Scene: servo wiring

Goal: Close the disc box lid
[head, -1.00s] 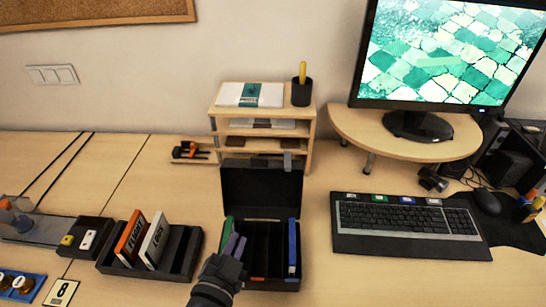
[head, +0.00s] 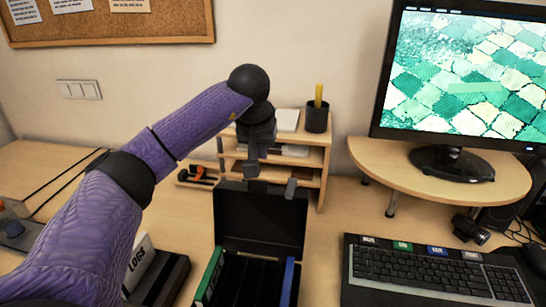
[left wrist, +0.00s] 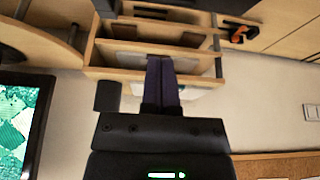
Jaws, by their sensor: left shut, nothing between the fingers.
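The black disc box stands open on the desk in the head view, its lid (head: 262,222) raised upright at the back. Inside the box base, a green disc case (head: 208,277) stands at the left and a blue one (head: 288,282) at the right. My left gripper (head: 253,168) is above and behind the raised lid, in front of the wooden shelf. In the left wrist view its purple fingers (left wrist: 162,75) are together and hold nothing. I cannot tell whether it touches the lid. My right gripper is not in view.
A wooden shelf organizer (head: 312,170) stands close behind the box, with a black pen cup (head: 317,116) on top. A monitor stand (head: 440,183) and a keyboard (head: 435,275) are on the right. A disc rack (head: 160,277) sits left, partly behind my arm.

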